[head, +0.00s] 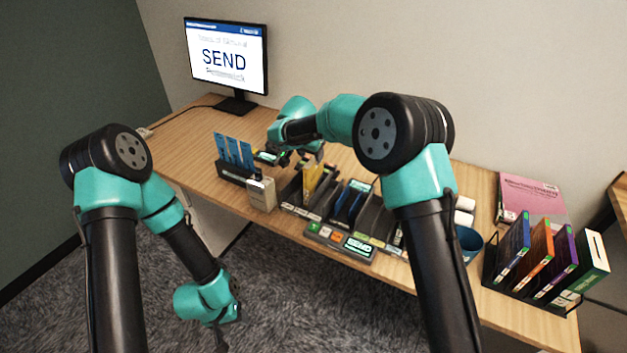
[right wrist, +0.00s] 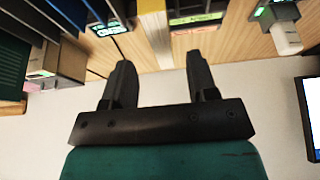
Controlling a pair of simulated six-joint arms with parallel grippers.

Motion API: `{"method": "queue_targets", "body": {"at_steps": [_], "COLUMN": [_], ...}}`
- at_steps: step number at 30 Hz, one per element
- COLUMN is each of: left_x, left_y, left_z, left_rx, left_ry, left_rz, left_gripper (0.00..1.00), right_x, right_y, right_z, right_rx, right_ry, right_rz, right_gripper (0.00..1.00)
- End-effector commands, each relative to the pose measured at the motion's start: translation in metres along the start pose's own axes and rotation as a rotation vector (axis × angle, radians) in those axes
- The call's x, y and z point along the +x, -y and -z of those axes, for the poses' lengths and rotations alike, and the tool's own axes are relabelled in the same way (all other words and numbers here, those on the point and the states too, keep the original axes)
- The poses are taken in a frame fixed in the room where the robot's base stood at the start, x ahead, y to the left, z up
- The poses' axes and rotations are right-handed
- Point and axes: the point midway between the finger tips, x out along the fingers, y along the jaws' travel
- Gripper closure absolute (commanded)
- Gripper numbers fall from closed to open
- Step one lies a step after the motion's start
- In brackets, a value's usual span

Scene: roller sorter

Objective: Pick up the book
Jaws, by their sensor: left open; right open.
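Several upright books stand in a black rack at the right end of the desk in the head view: a blue book (head: 513,248), an orange book (head: 536,254), a purple book (head: 558,264) and a green and white book (head: 588,264). I cannot tell which one is the book meant. My right gripper (head: 292,158) is over the desk's middle, far left of the rack. My left gripper (head: 229,322) hangs low in front of the desk, above the carpet, away from the books.
A sorter (head: 312,213) with yellow and blue items stands mid-desk, with a SEND panel (head: 358,247) in front. A holder with blue cards (head: 232,152) is to its left. A monitor (head: 226,57) stands behind. A pink folder (head: 535,196) and blue cup (head: 468,243) are near the rack.

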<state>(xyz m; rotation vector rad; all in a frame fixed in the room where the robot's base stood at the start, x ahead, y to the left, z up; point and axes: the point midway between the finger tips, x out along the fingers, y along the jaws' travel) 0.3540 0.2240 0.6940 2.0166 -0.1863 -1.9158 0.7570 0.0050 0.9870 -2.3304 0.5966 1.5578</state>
Motion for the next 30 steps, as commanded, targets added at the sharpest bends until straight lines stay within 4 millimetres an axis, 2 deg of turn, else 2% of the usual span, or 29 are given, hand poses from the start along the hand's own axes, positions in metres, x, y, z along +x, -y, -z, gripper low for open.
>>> {"method": "queue_targets", "body": {"at_steps": [14,24,30], "left_x": [0.000,0.000,0.000], "left_y": [0.000,0.000,0.000], "left_z": [0.000,0.000,0.000], "left_rx": [0.000,0.000,0.000], "left_ry": [0.000,0.000,0.000], "left_rz": [0.000,0.000,0.000], "left_gripper": [0.49,0.49,0.49], "right_x": [0.009,0.050,0.058], "right_y": [0.000,0.002,0.002], "right_z": [0.000,-0.001,-0.001], "right_rx": [0.000,0.000,0.000], "right_ry": [0.000,0.001,-0.001], "right_rz": [0.001,0.000,0.001], "right_gripper": [0.47,0.47,0.47]}}
